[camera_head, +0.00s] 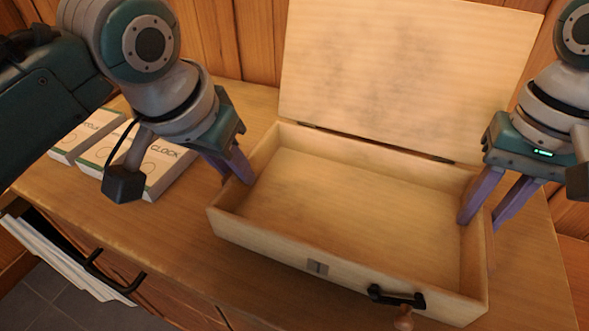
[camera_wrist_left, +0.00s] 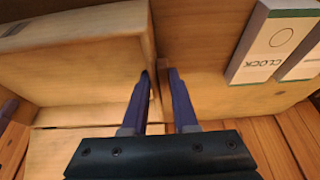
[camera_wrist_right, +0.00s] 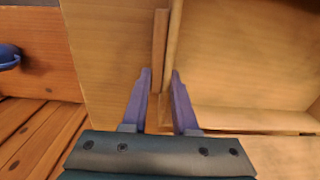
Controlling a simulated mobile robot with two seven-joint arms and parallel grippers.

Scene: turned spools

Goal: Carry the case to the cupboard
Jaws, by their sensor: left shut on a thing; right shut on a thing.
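The case (camera_head: 270,247) is a pale wooden box with its lid (camera_head: 400,75) standing open at the back. Its inside is empty. A metal latch plate (camera_head: 317,267) and a black handle (camera_head: 397,297) are on its front. It sits on a wooden cabinet top. My left gripper (camera_head: 240,177) is shut on the left side wall, one finger inside; the left wrist view shows the wall between its fingers (camera_wrist_left: 157,76). My right gripper (camera_head: 482,220) is shut on the right side wall; the right wrist view also shows this (camera_wrist_right: 160,76). I cannot tell which furniture is the cupboard.
Flat white boxes, one marked CLOCK (camera_head: 165,172), lie left of the case on the cabinet top (camera_head: 190,235). An open drawer with papers (camera_head: 70,262) is at lower left. A plank wall stands behind. A blue object (camera_wrist_right: 8,58) shows at the right wrist view's left edge.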

